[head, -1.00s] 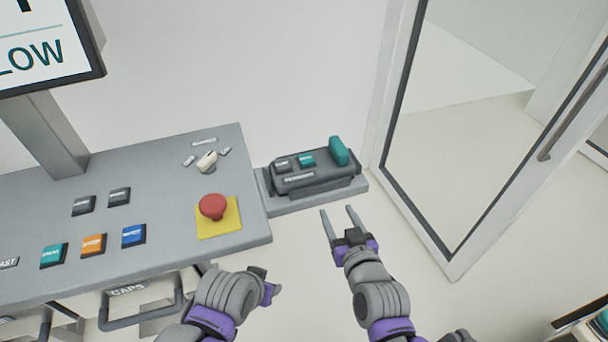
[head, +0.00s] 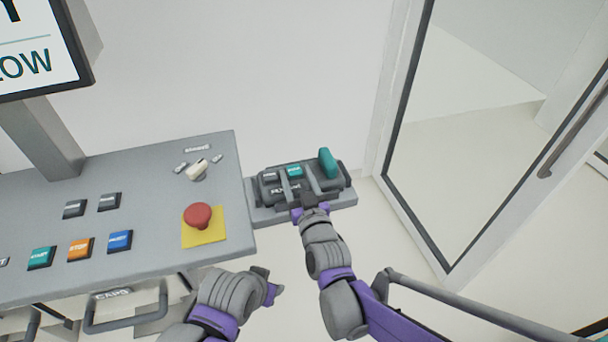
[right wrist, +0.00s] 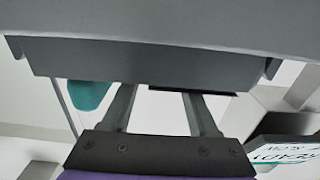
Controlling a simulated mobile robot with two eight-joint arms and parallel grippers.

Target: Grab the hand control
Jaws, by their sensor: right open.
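The hand control (head: 301,186) is a dark grey box with a grey button, a teal button and an upright teal grip (head: 327,163) at its right end. It sits on a grey ledge (head: 262,216) beside the console. My right gripper (head: 296,168) is open, its two fingers reaching across the hand control. In the right wrist view the fingers (right wrist: 160,100) are apart and their tips are hidden behind a dark grey body, with the teal grip (right wrist: 90,94) to the left. I cannot tell whether they touch it. My left gripper (head: 266,284) is low, below the console corner; its jaw opening is unclear.
The console (head: 140,180) on the left carries a red stop knob (head: 198,215) on yellow, several buttons and a screen (head: 36,45). A glass door (head: 470,150) stands at right. White wall is behind.

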